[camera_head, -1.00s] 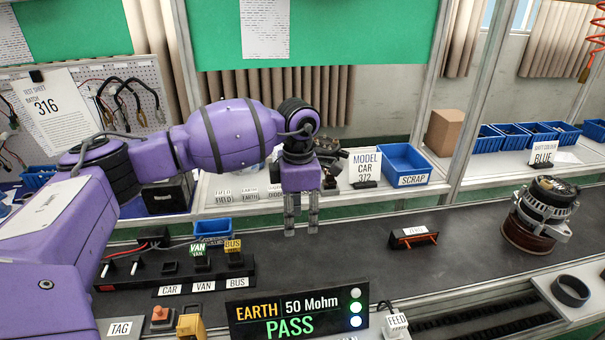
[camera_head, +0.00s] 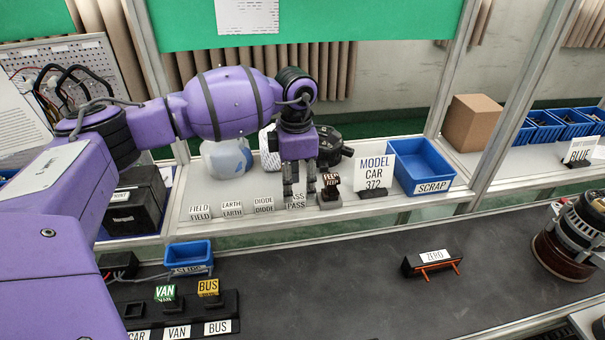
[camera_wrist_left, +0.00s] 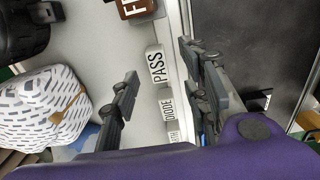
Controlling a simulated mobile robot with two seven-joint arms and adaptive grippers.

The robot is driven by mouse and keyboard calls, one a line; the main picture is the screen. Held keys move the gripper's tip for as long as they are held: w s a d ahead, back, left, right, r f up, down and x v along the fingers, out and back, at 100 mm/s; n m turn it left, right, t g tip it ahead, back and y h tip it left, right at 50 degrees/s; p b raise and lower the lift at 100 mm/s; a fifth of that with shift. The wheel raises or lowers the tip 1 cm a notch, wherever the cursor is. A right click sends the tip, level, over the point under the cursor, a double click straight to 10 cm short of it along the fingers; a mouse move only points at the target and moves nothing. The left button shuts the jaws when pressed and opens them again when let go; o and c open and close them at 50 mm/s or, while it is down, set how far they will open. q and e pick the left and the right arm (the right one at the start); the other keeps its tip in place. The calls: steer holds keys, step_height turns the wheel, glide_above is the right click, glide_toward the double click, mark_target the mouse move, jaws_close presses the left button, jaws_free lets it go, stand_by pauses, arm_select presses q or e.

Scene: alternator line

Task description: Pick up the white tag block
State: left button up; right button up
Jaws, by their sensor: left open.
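Several white lettered blocks stand in a row on the shelf's front edge: FIELD (camera_head: 200,212), EARTH (camera_head: 232,208), DIODE (camera_head: 264,205) and PASS (camera_head: 297,202). The frames do not show which one is the white tag block. My left gripper (camera_head: 299,188) is open, pointing down just above and in front of the PASS block, partly hiding it. In the left wrist view, the PASS block (camera_wrist_left: 156,68) lies between the open fingers (camera_wrist_left: 160,62), and no contact shows. The DIODE block (camera_wrist_left: 168,110) lies closer to the wrist. My right gripper is out of view.
A brown lettered block (camera_head: 329,190) stands right beside PASS. A MODEL CAR 372 sign (camera_head: 375,172) and a blue SCRAP bin (camera_head: 421,168) are further right. A patterned pack (camera_head: 268,150) is behind. The dark belt (camera_head: 330,270) in front is mostly clear.

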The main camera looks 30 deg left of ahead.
mark_target(295, 197)
arm_select(q)
steer(key=f, duration=0.5)
steer(key=shift+a+f+p, duration=0.3)
steer(key=shift+p, duration=0.1)
jaws_close()
